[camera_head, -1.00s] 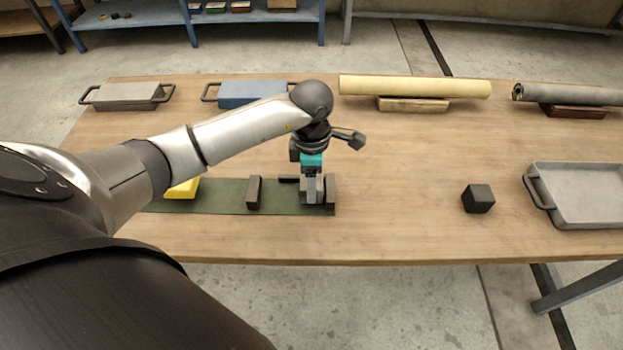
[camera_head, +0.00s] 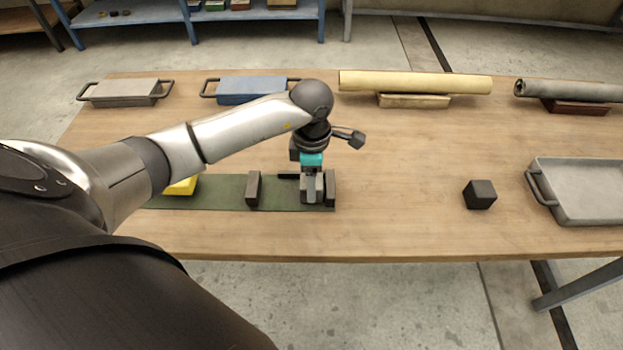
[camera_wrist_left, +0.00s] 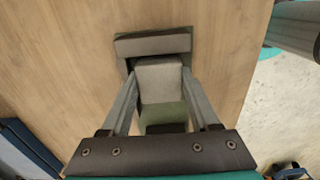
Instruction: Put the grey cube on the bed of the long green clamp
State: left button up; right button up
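The long green clamp (camera_head: 222,192) lies along the table's front, a flat green bed with dark upright jaws (camera_head: 253,187) and a yellow part (camera_head: 183,186) at its left. My left gripper (camera_head: 311,188) points down between the two jaws, close to the right one. In the left wrist view my left gripper (camera_wrist_left: 160,78) has its fingers against both sides of the grey cube (camera_wrist_left: 159,80). The cube is low over the bed; whether it rests on it is hard to tell. A silver and teal part at the wrist view's top right seems to be my right gripper.
A black cube (camera_head: 480,195) and a grey tray (camera_head: 590,189) stand at the right. Along the back are a grey lidded tray (camera_head: 124,92), a blue one (camera_head: 250,90), a yellow roll (camera_head: 415,82) and a grey roll (camera_head: 575,91). The table's middle right is clear.

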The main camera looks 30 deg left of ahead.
pick_arm(q)
jog(key=o, duration=0.5)
jog(key=shift+a, duration=0.1)
jog(key=shift+r, duration=0.1)
jog(key=shift+s+r+p, duration=0.1)
jog(key=shift+r+p, duration=1.35)
jog(key=shift+r, duration=6.1)
